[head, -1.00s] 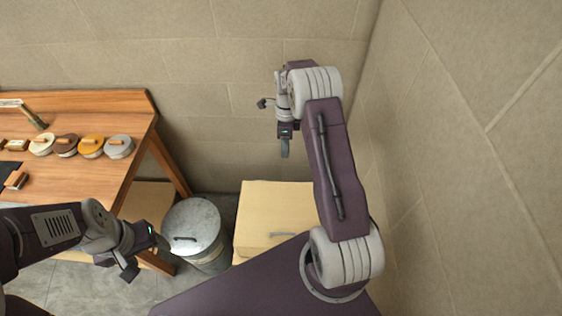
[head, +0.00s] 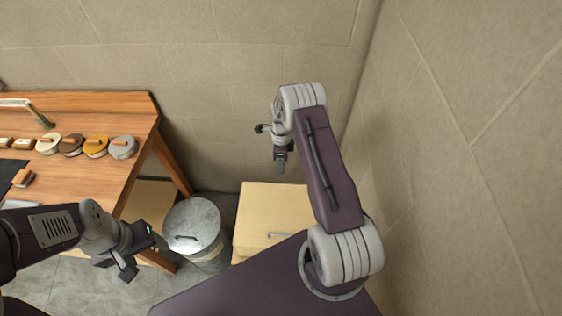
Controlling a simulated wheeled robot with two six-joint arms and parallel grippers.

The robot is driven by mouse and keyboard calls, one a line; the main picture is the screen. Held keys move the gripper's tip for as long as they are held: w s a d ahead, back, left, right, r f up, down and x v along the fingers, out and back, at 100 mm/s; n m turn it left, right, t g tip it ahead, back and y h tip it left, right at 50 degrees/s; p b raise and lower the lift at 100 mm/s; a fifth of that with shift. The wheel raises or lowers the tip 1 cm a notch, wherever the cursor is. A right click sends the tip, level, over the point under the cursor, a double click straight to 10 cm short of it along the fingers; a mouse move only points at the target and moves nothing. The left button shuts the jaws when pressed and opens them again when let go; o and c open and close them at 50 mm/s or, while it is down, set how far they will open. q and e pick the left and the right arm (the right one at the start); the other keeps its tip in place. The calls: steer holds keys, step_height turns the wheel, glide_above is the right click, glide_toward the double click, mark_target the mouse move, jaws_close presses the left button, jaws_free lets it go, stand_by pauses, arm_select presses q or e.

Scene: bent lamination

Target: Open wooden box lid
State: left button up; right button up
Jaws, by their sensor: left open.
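The wooden box (head: 268,207) stands on the floor against the back wall, its pale lid shut, with a grey handle (head: 281,235) near its front edge. My body covers part of its front and right side. My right gripper (head: 280,167) hangs above the back of the box, pointing down and apart from the lid; its fingers are too small to tell open from shut. My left gripper (head: 140,256) is open and empty at the lower left, in front of the table and left of the metal bin.
A round metal bin (head: 196,222) with a lid and handle stands just left of the box. A wall (head: 460,170) closes off the right side.

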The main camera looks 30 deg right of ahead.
steer(key=shift+a+f, duration=0.15)
steer(key=shift+f, duration=0.05)
jaws_close()
stand_by(1.2)
jaws_free()
step_height(320, 180, up, 9)
steer(key=b, duration=0.4)
steer(key=shift+w+d, duration=0.35)
steer(key=shift+w, duration=0.1)
